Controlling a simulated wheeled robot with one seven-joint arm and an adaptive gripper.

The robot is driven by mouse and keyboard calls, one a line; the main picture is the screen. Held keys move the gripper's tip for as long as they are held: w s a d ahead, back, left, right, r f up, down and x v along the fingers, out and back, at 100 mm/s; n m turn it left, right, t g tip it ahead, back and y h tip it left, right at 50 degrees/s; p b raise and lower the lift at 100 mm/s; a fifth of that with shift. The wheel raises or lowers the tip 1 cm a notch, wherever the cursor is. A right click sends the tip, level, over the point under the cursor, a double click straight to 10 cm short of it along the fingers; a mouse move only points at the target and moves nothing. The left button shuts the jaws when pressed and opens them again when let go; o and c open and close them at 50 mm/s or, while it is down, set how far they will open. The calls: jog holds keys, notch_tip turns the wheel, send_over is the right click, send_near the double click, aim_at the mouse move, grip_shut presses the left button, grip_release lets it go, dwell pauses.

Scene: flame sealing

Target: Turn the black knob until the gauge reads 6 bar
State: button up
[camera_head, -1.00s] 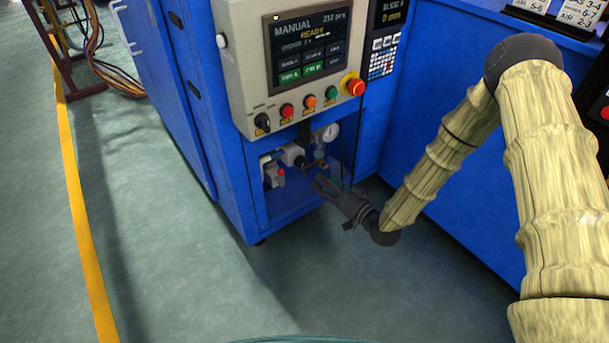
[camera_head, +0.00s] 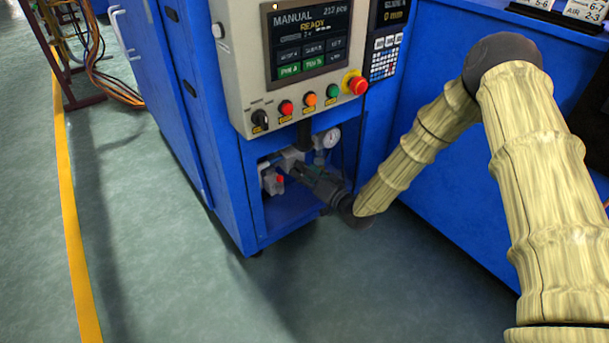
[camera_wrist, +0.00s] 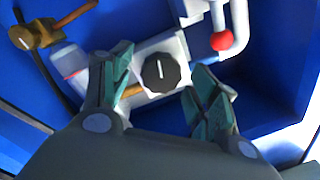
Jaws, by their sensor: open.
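The black knob (camera_wrist: 160,72) is many-sided with a white line on top and sits on a white block in the wrist view. My gripper (camera_wrist: 161,66) is open, with one green-padded finger on each side of the knob. A small gap shows on both sides, and I cannot tell whether the fingers are level with it. In the head view my gripper (camera_head: 298,168) reaches into the blue cabinet's open bay and hides the knob. The round white gauge (camera_head: 331,137) is up and right of the gripper; its reading is too small to tell.
In the wrist view a red ball-ended part (camera_wrist: 222,41) is close right of the knob, and a brass valve (camera_wrist: 36,36) with an orange-brown handle is at upper left. The control panel (camera_head: 245,75) overhangs the bay. Blue bay walls surround the gripper.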

jog(key=shift+w+a, duration=0.3)
jog(key=shift+w, duration=0.05)
jog(key=c, duration=1)
jog(key=shift+r+n+p, duration=0.15)
jog(key=shift+n+p, duration=0.25)
jog(key=shift+p, duration=0.1)
